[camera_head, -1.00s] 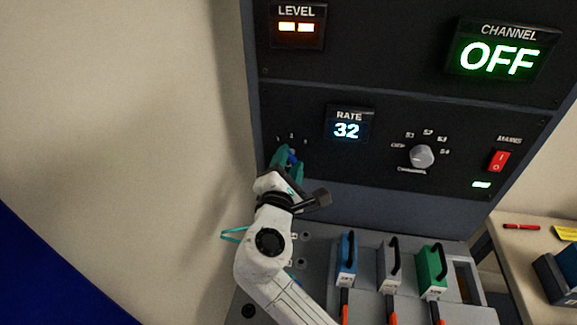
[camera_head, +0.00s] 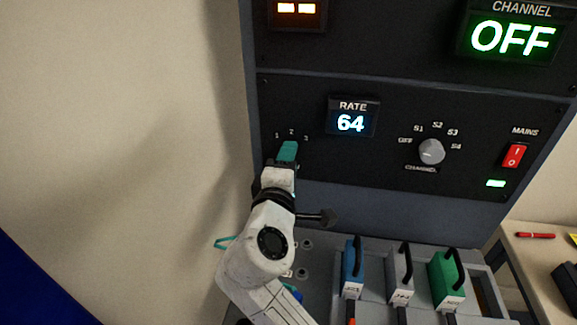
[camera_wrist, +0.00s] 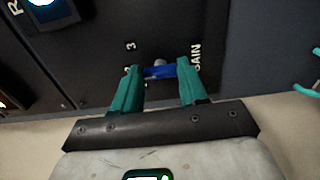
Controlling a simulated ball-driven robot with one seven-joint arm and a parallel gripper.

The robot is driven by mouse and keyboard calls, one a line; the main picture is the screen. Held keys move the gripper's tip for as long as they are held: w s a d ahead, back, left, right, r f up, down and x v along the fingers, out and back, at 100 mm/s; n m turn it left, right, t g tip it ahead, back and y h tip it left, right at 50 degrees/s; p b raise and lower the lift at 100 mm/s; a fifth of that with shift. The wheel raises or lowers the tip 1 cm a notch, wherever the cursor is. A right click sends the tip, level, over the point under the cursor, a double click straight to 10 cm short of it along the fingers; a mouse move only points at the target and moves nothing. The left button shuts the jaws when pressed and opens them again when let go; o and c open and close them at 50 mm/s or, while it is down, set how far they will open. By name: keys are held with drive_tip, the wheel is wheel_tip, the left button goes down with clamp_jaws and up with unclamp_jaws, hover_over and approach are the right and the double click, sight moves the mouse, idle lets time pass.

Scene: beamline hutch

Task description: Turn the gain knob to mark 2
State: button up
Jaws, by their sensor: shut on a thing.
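The gain knob (camera_wrist: 160,72) shows as a blue bar with a grey part behind it in the wrist view. My gripper (camera_wrist: 160,68) has its two teal fingers on either end of the blue bar, shut on it. In the head view, my gripper (camera_head: 288,150) is at the panel just below the marks 1, 2 and 3, and its fingers hide the knob. The mark 2 (camera_head: 291,131) sits straight above the fingertips. The knob's exact pointing cannot be read. The rate display (camera_head: 351,122) reads 64.
To the right are the channel knob (camera_head: 431,151) and the red mains switch (camera_head: 514,155). The channel display (camera_head: 513,39) reads OFF. Below stand blue (camera_head: 352,268), grey (camera_head: 399,272) and green (camera_head: 446,280) handled blocks. A bare wall is at left.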

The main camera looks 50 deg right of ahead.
drive_tip(key=shift+f, duration=0.1)
idle(0.3)
drive_tip(key=o, duration=1.1)
drive_tip(key=shift+c, duration=0.2)
drive_tip(key=b+v, duration=0.2)
drive_tip(key=v, duration=0.8)
drive_tip(key=shift+s+a, duration=0.25)
drive_tip(key=shift+a, duration=0.1)
drive_tip(key=shift+a, duration=0.1)
